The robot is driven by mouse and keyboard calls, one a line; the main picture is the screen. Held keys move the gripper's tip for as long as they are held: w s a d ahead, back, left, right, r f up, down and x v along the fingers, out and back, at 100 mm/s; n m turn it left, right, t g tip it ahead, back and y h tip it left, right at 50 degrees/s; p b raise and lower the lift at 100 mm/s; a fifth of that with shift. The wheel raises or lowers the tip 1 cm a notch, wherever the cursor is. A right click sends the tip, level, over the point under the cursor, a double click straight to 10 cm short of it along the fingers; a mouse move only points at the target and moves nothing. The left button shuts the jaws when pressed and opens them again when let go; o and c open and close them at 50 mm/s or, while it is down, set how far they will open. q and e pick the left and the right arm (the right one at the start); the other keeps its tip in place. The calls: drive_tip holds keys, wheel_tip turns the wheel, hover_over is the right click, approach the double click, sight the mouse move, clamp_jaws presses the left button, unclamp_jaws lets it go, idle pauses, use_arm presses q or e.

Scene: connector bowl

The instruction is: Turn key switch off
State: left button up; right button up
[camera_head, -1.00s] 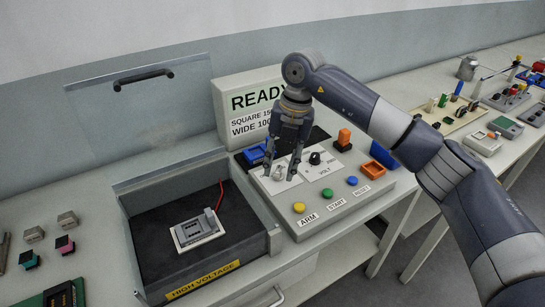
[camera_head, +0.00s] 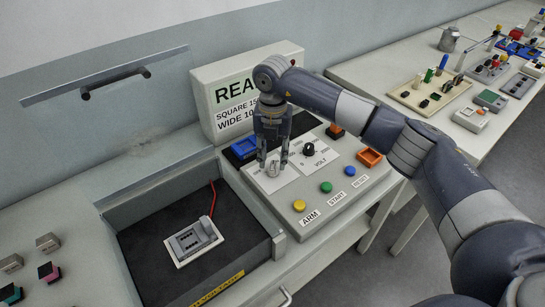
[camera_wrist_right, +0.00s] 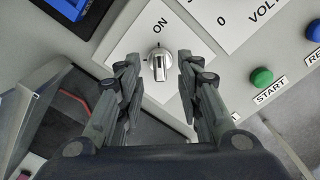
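The key switch (camera_wrist_right: 158,63) is a round silver knob with a raised bar, on a white plate with an "ON" label in the right wrist view. It also shows in the head view (camera_head: 273,168), partly covered by my gripper. My right gripper (camera_wrist_right: 157,75) points down at the panel with its fingers open, one on each side of the knob, with visible gaps. In the head view, my right gripper (camera_head: 273,165) stands over the white plate at the panel's left part. The switch's bar points roughly along the picture's vertical in the wrist view. My left gripper is not in view.
Beside the switch are a black VOLT knob (camera_head: 309,149) and yellow (camera_head: 299,206), green (camera_head: 326,187) and blue (camera_head: 350,171) buttons. An open box with a black floor (camera_head: 150,232) holds a grey device (camera_head: 193,241). A display (camera_head: 235,95) stands behind.

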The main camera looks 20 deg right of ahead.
drive_tip(key=shift+f, duration=1.05)
clamp_jaws()
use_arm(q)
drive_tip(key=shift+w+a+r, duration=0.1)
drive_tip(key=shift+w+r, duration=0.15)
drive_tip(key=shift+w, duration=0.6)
